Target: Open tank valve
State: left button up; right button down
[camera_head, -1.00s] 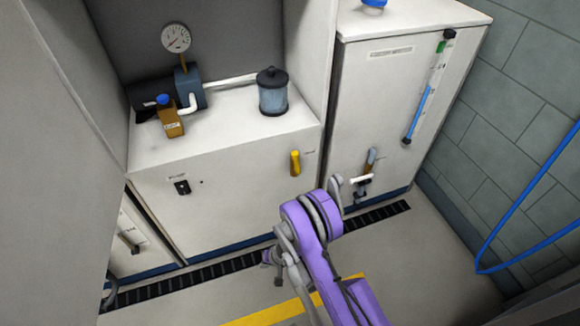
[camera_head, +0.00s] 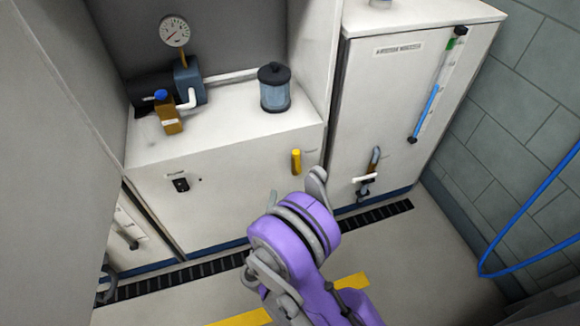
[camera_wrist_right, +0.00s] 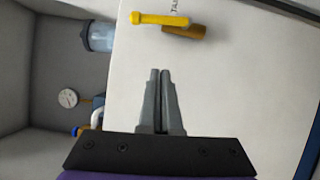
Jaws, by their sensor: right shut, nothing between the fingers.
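The yellow lever valve (camera_head: 296,162) is on the front of the white cabinet, near its upper right corner, beside a small label. Its handle is upright in the head view. In the right wrist view the yellow handle (camera_wrist_right: 160,19) lies across the top, with a darker ochre part beside it. My right gripper (camera_wrist_right: 160,72) is shut and empty. Its fingertips point toward the lever and are apart from it, with white cabinet face showing between them. My left gripper is not in view.
A pressure gauge (camera_head: 174,31), a brown bottle (camera_head: 168,113) and a clear canister (camera_head: 273,88) stand on the cabinet top. A tall white cabinet (camera_head: 385,95) with another handle (camera_head: 374,160) is on the right. A blue hose (camera_head: 520,200) hangs by the wall.

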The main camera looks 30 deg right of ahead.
aim_at(297, 161)
jog(key=w+d+r+p, duration=0.1)
jog(key=w+d+p, duration=0.2)
jog(key=w+d, duration=0.3)
jog(key=d, duration=0.3)
jog(key=shift+d+r, duration=0.2)
jog(key=shift+r, duration=0.15)
jog(key=shift+w, duration=0.1)
jog(key=shift+s+d+r+m+p, duration=0.15)
jog(key=shift+d+m+p, duration=0.1)
jog(key=shift+d, duration=0.15)
jog(key=shift+s+d+r+m+p, duration=0.1)
jog(key=shift+d+m+p, duration=0.15)
jog(key=shift+d, duration=0.1)
